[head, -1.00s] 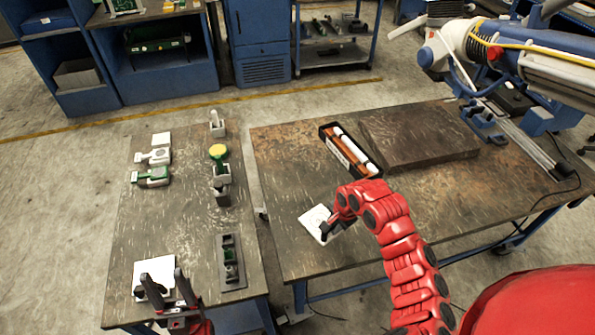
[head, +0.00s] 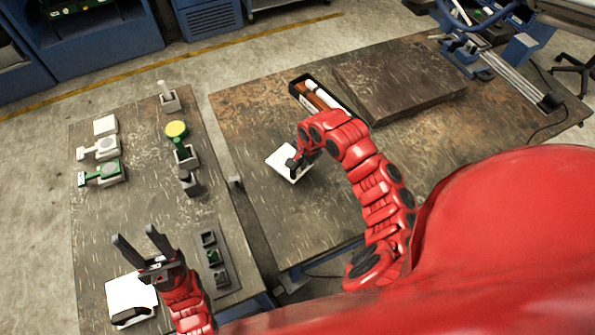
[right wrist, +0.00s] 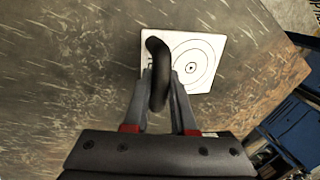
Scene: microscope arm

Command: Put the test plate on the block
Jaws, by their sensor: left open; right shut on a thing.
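The test plate (head: 276,159) is a white square with a black handle, over the near-left part of the right table. In the right wrist view its printed rings show on the plate (right wrist: 207,52), and the black handle (right wrist: 157,58) stands between my fingers. My right gripper (head: 295,160) is shut on that handle; it also shows in the right wrist view (right wrist: 160,88). I cannot tell whether the plate touches the table. The block (head: 405,78) is a broad, dark brown slab at the back of the right table. My left gripper (head: 137,243) is open and empty above the left table.
A black tray (head: 300,92) with white and orange rods lies left of the block. The left table (head: 140,205) holds another white plate (head: 125,290), a dark holder (head: 213,258) and several small green, white and grey devices. A gap separates the tables. The block's top looks clear.

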